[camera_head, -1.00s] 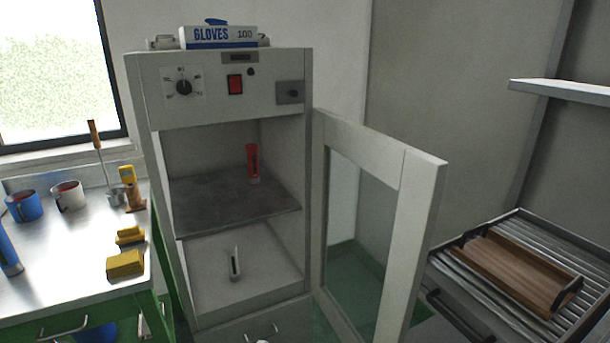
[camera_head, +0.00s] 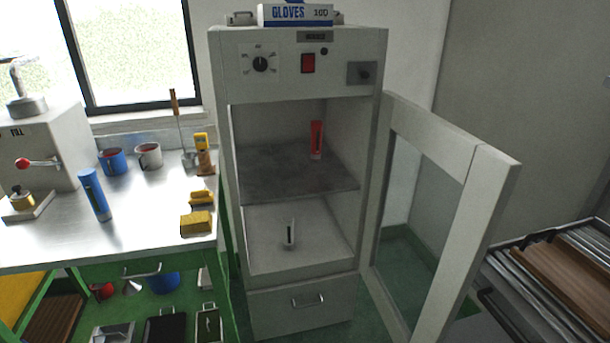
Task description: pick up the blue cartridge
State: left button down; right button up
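The blue cartridge (camera_head: 94,195) stands upright, slightly tilted in the picture, on the metal worktop (camera_head: 150,222) at the left. It is a blue cylinder with a dark mark on its side. Nothing touches it. Neither of my grippers shows in the view.
Blue and white mugs, yellow blocks (camera_head: 196,223) and a burner-like tool share the worktop. The cabinet (camera_head: 300,270) stands open, holding a red cartridge (camera_head: 316,140) and a white one (camera_head: 289,233). Its door (camera_head: 440,210) juts out right.

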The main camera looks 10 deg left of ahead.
aim_at(93, 189)
jog(key=u, duration=1.65)
jog(key=i+j, duration=0.2)
jog(key=i, duration=0.15)
jog(key=i+j+z, duration=0.15)
jog(key=z, duration=0.25)
jog(key=i+j+z, duration=0.25)
jog(key=z, duration=0.15)
